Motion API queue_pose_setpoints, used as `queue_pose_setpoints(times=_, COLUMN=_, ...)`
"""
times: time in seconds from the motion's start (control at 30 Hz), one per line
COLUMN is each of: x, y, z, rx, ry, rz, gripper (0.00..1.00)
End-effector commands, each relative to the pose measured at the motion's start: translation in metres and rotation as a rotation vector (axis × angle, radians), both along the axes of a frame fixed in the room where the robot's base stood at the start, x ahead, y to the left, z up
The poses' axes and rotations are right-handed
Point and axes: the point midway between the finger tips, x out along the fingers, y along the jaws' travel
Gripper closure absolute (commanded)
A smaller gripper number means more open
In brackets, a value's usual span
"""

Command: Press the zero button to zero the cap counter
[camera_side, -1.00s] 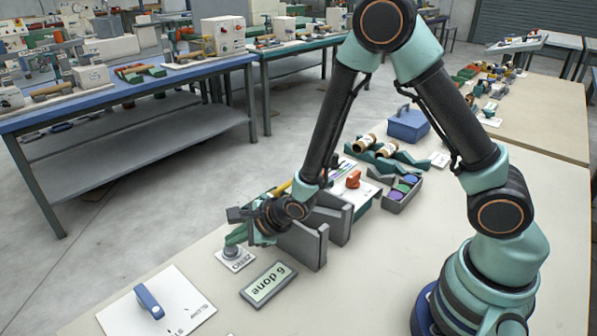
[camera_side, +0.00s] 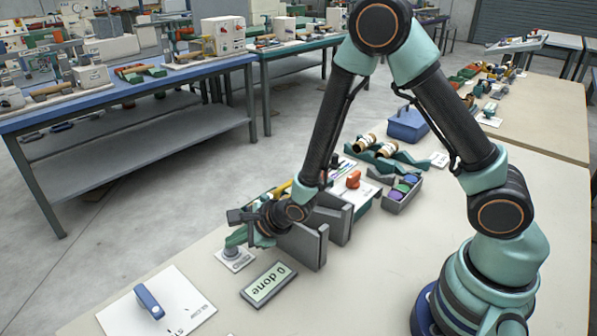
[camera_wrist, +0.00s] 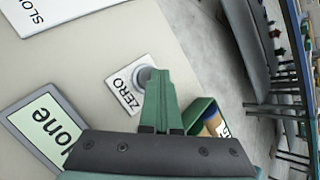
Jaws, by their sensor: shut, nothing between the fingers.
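The zero button (camera_side: 233,252) is a grey round button on a white plate marked ZERO, on the pale bench. It also shows in the wrist view (camera_wrist: 142,76), partly covered by my fingers. My gripper (camera_side: 236,240) is shut and empty, its green fingers pointing down with the tips at the button's top. In the wrist view my fingertips (camera_wrist: 158,74) overlap the button's edge; I cannot tell if they still touch it. The cap counter (camera_side: 268,284) is a grey-framed display reading "0 done". It is partly hidden by my gripper body in the wrist view (camera_wrist: 45,128).
A white plate with a blue lever (camera_side: 149,301) and a SLOW marking lies at the front left. A divided tray (camera_side: 402,193) and a blue box (camera_side: 408,125) are farther back.

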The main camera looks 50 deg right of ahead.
Motion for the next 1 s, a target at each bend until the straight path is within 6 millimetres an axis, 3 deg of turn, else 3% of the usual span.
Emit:
queue_pose_setpoints(times=0.3, x=-0.001, y=0.000, z=0.014, rx=0.000, ry=0.001, rz=0.000, gripper=1.00)
queue_pose_setpoints(times=0.67, x=-0.001, y=0.000, z=0.016, rx=0.000, ry=0.000, rz=0.000, gripper=1.00)
queue_pose_setpoints(times=1.0, x=0.000, y=0.000, z=0.045, rx=0.001, ry=-0.002, rz=0.000, gripper=1.00)
